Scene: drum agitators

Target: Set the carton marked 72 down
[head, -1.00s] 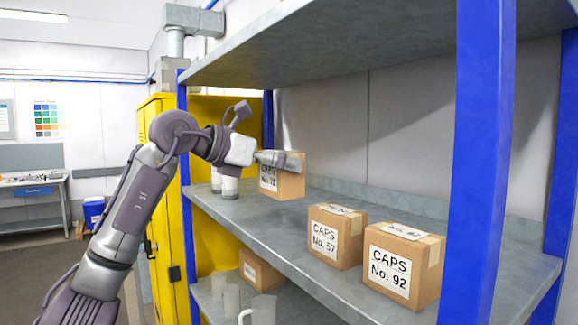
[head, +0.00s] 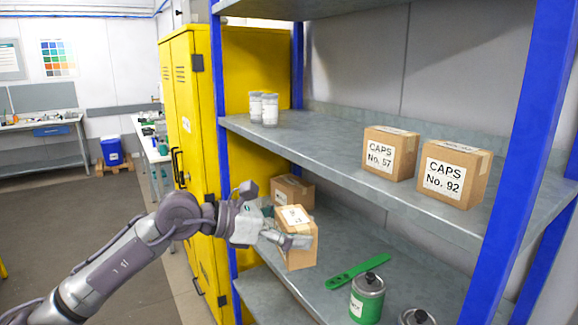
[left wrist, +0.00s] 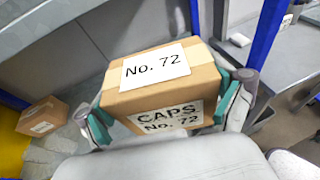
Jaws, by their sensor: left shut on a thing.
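The carton marked 72 (head: 299,255) is a brown box with white labels. In the left wrist view the carton (left wrist: 158,82) reads "No. 72" on top and "CAPS No. 72" on its front. My left gripper (head: 290,241) is shut on it, with one finger on each side. In the head view the carton is in front of the lower shelf (head: 337,246), below the upper board, slightly tilted. I cannot tell whether its underside touches anything. My right gripper is not in view.
Another brown carton (head: 294,190) stands behind on the lower shelf. A green strip (head: 358,271), a green can (head: 367,299) and another can (head: 417,317) are to the right. Cartons 57 (head: 389,153) and 92 (head: 453,174) and white-labelled jars (head: 270,110) stand above. A blue post (head: 223,160) is left.

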